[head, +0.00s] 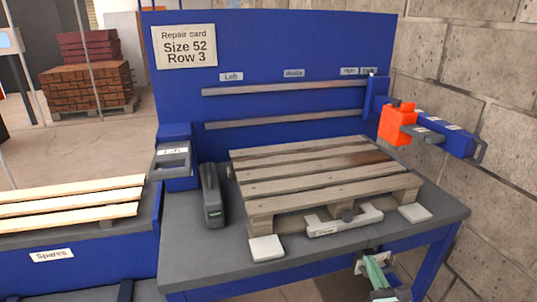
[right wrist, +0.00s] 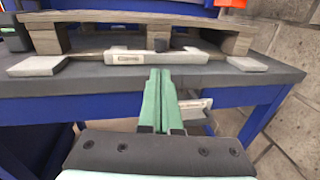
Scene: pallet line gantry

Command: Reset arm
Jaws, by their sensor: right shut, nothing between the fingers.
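A blue swing arm (head: 452,138) with an orange block (head: 396,124) and a dark end handle sticks out at the right of the blue back panel, above the bench's right side. My right gripper (head: 371,264) is low in front of the bench's front edge. In the right wrist view its green fingers (right wrist: 160,75) are together and empty, pointing towards the bench. A small grey labelled fitting (right wrist: 194,108) shows just behind and right of the fingers, below the bench edge; I cannot tell whether they touch. My left gripper is in neither view.
A worn wooden pallet (head: 310,178) lies on the grey bench (head: 190,240). A light grey bar (head: 344,221) and two pale pads (head: 266,248) lie along its front. A dark upright tool (head: 212,195) stands left of it. A spares pallet (head: 70,203) is further left. A stone wall (head: 500,180) bounds the right.

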